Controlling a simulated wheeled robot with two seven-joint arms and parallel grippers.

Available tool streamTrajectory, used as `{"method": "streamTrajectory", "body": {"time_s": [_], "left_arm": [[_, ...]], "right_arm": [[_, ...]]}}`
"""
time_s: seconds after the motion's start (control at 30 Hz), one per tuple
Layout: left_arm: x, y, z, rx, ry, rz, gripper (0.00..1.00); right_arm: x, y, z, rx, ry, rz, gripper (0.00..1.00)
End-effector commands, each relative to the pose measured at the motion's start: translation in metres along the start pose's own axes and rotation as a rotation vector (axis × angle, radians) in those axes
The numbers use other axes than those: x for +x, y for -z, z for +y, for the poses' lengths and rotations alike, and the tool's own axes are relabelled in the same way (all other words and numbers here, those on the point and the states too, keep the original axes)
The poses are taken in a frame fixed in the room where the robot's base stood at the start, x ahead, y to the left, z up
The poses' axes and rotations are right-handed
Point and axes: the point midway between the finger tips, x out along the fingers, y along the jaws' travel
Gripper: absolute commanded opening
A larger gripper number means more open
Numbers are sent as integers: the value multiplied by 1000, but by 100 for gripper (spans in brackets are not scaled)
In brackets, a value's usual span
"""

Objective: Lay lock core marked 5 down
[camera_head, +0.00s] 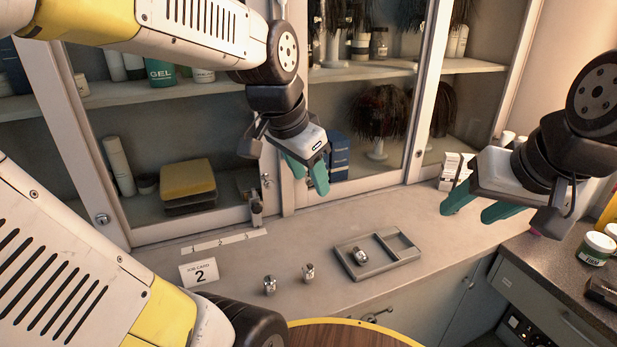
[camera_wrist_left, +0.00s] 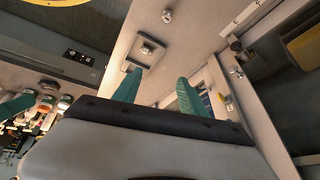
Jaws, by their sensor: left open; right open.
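Two small silver lock cores stand on the counter, one at the left (camera_head: 269,285) and one beside it (camera_head: 308,271). A third lock core (camera_head: 361,256) lies in the left compartment of a grey tray (camera_head: 377,269). No number is readable on any core. My left gripper (camera_head: 308,178) is open and empty above the counter, behind the tray and in front of the cabinet. My right gripper (camera_head: 476,211) is open and empty at the right, apart from the tray. In the left wrist view, the tray (camera_wrist_left: 131,63) shows beyond my left fingers (camera_wrist_left: 160,88).
A card marked 2 (camera_head: 199,273) stands at the counter's left, with a pale marked strip (camera_head: 223,242) behind it. Glass-door cabinets (camera_head: 285,185) line the back. A dark side counter with jars (camera_head: 597,248) is at the right.

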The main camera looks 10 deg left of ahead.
Motion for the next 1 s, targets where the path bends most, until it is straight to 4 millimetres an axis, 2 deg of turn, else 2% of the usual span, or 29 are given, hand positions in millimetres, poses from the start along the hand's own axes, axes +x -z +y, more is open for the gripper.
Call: {"method": "streamTrajectory", "body": {"time_s": [0.03, 0.1, 0.2, 0.3, 1.0], "left_arm": [[-11, -11, 3, -117, 11, 37, 50], [-21, -23, 8, -273, 13, 77, 50], [-28, -36, 13, -432, 8, 119, 50], [-32, -42, 16, -518, 3, 140, 50], [-33, -43, 17, -546, 1, 146, 50]], "right_arm": [[0, 0, 0, 0, 0, 0, 53], [0, 0, 0, 0, 0, 0, 53], [0, 0, 0, 0, 0, 0, 53], [0, 0, 0, 0, 0, 0, 53], [0, 0, 0, 0, 0, 0, 53]]}}
